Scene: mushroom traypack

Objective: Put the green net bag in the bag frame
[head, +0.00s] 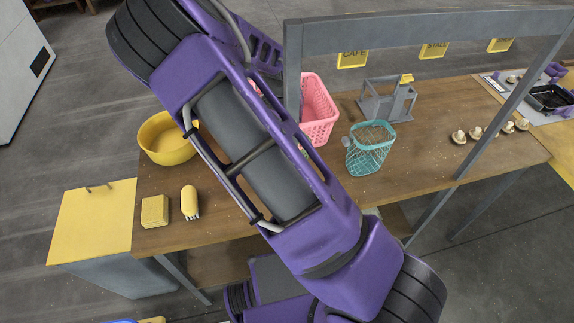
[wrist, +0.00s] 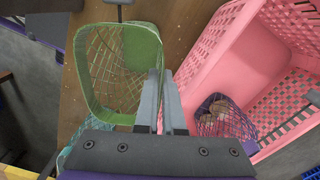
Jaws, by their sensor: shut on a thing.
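The green net bag (wrist: 153,48) shows in the wrist view with its wide rim facing me and mesh behind. My gripper (wrist: 165,78) is shut on the right side of that rim. In the head view my arm hides the gripper and nearly all of the green bag. The bag frame (head: 374,106) is a grey stand with a yellow tag on top, on the table right of the pink basket (head: 318,112). I cannot make out the frame in the wrist view.
A teal net bag (head: 368,157) stands in front of the frame. The pink basket holds a purple net bag (wrist: 222,122). Several mushrooms (head: 459,137) and a dark tray (head: 550,97) lie right. A yellow bowl (head: 168,146), brush (head: 190,203) and block (head: 154,211) are left. A grey post crosses the view.

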